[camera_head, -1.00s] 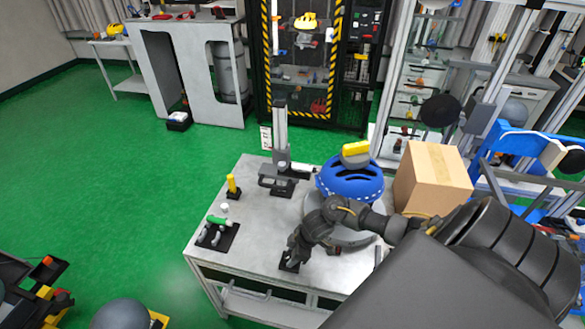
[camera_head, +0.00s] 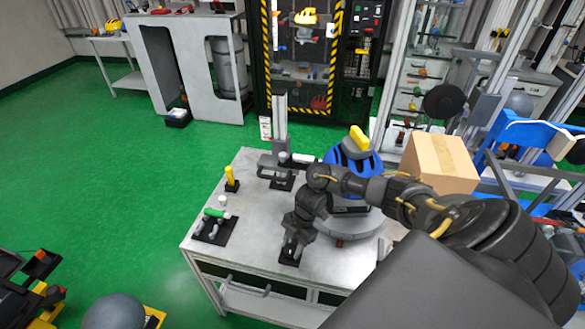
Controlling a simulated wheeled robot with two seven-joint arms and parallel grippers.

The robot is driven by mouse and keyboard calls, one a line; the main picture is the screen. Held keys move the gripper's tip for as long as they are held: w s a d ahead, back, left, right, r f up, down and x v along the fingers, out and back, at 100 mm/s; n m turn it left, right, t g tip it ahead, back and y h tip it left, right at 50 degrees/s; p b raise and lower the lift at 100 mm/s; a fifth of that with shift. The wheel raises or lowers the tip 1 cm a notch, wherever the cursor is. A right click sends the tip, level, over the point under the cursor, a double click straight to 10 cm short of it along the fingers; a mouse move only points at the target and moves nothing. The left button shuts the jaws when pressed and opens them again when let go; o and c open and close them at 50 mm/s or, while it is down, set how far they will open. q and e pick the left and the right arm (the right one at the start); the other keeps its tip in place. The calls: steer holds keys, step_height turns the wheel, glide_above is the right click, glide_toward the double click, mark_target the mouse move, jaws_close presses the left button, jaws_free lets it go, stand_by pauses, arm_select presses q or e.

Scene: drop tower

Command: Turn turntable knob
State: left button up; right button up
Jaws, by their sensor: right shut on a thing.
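The round grey turntable (camera_head: 352,252) sits on the right part of the metal table. A blue helmet (camera_head: 345,160) with a yellow block on top rests on it, partly behind my right arm. My right gripper (camera_head: 292,246) points down at the table's front edge, left of the turntable. It is shut on the knob, which stands on a small black plate (camera_head: 287,259) and is mostly hidden by the fingers. My left gripper is not in view.
A cardboard box (camera_head: 440,162) stands right of the helmet. A vertical post (camera_head: 280,125) rises at the table's back. A yellow handle (camera_head: 231,178) and a green-topped fixture (camera_head: 215,213) are on the left. The table (camera_head: 258,225) is bare between them and my gripper.

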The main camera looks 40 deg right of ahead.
steer(key=shift+n, duration=0.5)
steer(key=o, duration=1)
steer(key=shift+c, duration=0.2)
steer(key=shift+r+b, duration=0.1)
steer(key=shift+b, duration=0.2)
steer(key=v, duration=1)
steer(key=shift+w+r+b, duration=0.25)
steer(key=shift+r+b, duration=0.05)
steer(key=shift+b, duration=0.05)
